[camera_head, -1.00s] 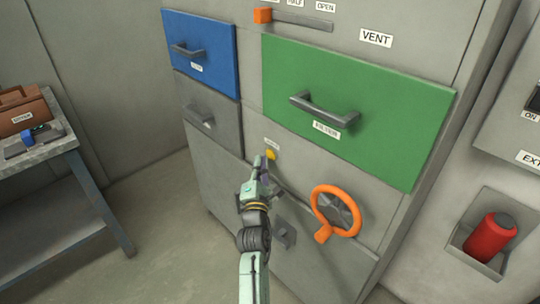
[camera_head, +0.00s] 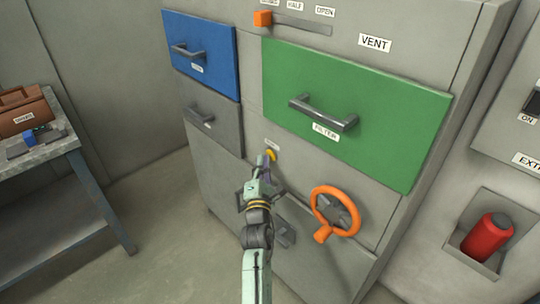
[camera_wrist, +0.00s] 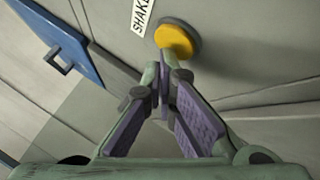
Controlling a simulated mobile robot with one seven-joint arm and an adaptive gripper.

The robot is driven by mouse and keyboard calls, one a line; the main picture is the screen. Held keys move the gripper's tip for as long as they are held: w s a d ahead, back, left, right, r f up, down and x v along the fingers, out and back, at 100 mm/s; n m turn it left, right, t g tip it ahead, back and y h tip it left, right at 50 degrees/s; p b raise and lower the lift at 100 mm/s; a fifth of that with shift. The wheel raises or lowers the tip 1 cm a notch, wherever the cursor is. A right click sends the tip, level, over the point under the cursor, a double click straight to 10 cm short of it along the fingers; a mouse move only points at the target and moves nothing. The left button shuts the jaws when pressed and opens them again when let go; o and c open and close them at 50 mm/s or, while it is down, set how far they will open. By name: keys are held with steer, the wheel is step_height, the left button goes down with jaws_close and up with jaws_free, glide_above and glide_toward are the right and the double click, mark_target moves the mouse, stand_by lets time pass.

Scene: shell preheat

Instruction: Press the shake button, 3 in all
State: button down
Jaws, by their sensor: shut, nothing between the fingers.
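The shake button (camera_head: 271,155) is a small round yellow button on the grey cabinet front, below the green drawer. In the wrist view the yellow button (camera_wrist: 175,40) sits in a grey ring beside a label (camera_wrist: 143,16) that reads "SHAK", its end cut off. My gripper (camera_head: 262,160) is shut and empty, its fingertips just below the button in the head view. In the wrist view the fingertips (camera_wrist: 162,66) are close under the button's lower edge. I cannot tell whether they touch it.
An orange handwheel (camera_head: 336,212) sticks out right of my arm. The green drawer (camera_head: 355,110) and blue drawer (camera_head: 200,52) have protruding handles. A side table (camera_head: 60,150) stands at left. A red cylinder (camera_head: 488,236) sits in a holder at right.

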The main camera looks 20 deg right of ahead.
steer(key=shift+w+d+p, duration=0.15)
steer(key=shift+d+p, duration=0.25)
steer(key=shift+p, duration=0.05)
stand_by(0.6)
steer(key=shift+a, duration=0.1)
steer(key=shift+s+a+b, duration=0.35)
steer(key=shift+a+b, duration=0.35)
steer(key=shift+b, duration=0.05)
steer(key=a+b, duration=0.1)
steer(key=s+a+b, duration=0.1)
steer(key=a, duration=0.1)
steer(key=a+b, duration=0.1)
steer(key=b, duration=0.1)
steer(key=shift+s+a, duration=0.35)
steer(key=shift+a, duration=0.05)
stand_by(1.5)
